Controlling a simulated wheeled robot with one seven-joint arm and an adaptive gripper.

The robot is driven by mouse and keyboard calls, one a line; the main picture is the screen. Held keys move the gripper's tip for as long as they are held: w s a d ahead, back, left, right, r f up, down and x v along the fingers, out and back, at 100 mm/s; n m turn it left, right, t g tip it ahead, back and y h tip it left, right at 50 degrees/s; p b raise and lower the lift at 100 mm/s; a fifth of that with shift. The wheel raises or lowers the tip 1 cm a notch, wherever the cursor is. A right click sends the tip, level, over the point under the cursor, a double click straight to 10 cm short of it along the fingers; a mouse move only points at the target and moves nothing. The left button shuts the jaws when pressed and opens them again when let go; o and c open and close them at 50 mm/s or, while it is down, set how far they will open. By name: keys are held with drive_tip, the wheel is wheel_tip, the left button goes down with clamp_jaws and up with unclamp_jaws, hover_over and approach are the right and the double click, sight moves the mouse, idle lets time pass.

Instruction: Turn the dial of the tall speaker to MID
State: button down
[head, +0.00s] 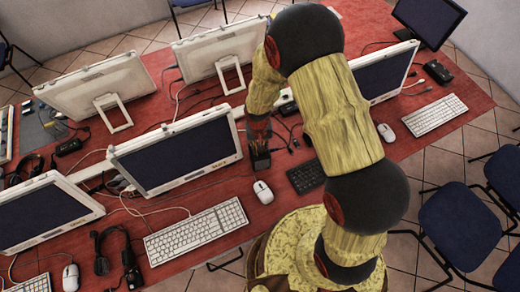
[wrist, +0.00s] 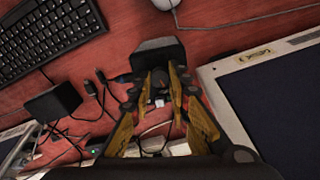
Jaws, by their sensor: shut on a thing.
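The tall speaker is a dark box (wrist: 158,52) just beyond my fingertips in the wrist view. In the head view it is a small dark block (head: 260,160) on the red table, right of a white monitor. My gripper (wrist: 160,88) reaches down to it, with its yellowish fingers closed on a small dark dial between the tips. It also shows in the head view (head: 259,142), at the end of my arm. The fingers hide most of the dial, and I cannot read its marks or setting.
A white-framed monitor (wrist: 285,95) stands close on the right in the wrist view. A black box (wrist: 52,102) with loose cables lies left, near a black keyboard (wrist: 45,38). A white mouse (head: 263,192) lies in front of the speaker.

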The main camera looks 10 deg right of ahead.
drive_tip(key=shift+w+m+b, duration=0.1)
drive_tip(key=shift+m+b, duration=0.45)
drive_tip(key=shift+m, duration=1.05)
drive_tip(key=c, duration=1.7)
unclamp_jaws()
drive_tip(key=shift+o, duration=0.3)
wheel_tip(320, 180, up, 12)
drive_tip(key=shift+a, duration=0.15)
